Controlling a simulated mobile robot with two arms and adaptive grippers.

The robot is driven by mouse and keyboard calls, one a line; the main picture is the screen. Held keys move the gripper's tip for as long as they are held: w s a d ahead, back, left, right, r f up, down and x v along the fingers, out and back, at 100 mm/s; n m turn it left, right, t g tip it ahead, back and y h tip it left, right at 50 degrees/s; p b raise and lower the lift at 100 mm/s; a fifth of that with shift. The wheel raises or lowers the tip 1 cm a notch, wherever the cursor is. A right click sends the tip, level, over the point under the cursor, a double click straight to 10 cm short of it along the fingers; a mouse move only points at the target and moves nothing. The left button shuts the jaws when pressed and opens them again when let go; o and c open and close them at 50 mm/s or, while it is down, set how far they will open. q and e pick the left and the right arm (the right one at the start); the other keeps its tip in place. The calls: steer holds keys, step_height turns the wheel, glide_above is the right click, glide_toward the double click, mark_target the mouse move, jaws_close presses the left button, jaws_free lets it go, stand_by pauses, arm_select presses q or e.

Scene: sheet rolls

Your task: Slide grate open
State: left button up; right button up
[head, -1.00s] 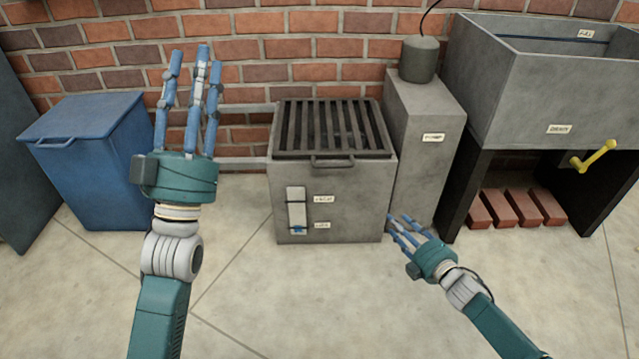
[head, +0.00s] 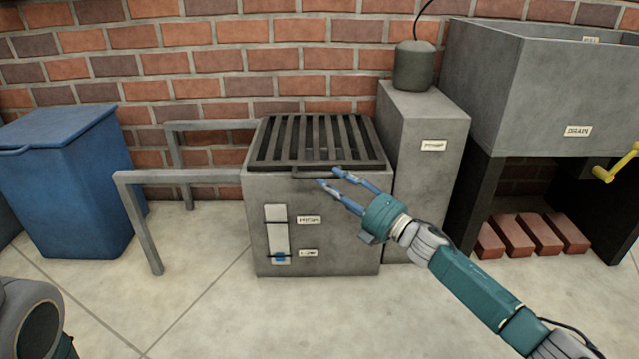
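The dark slatted grate (head: 315,138) lies on top of the grey box (head: 350,235), covering its top. A bar handle (head: 314,174) runs along the grate's front edge. My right gripper (head: 328,178) is at the right part of this handle, its blue fingers stretched toward it and apart from each other. I cannot tell whether the fingers touch the handle. My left gripper is out of view; only part of my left arm shows at the lower left corner.
Grey rails (head: 185,176) extend left from the box, with free space between them. A blue lidded bin (head: 75,190) stands farther left. A grey pedestal (head: 425,150) with a dark cylinder (head: 413,66) stands close at right. Beyond are a large basin (head: 560,90) and several bricks (head: 540,234).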

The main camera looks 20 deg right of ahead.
mark_target(322, 177)
steer(key=b+x, duration=0.1)
steer(key=x, duration=0.4)
steer(key=shift+b, duration=0.35)
jaws_close()
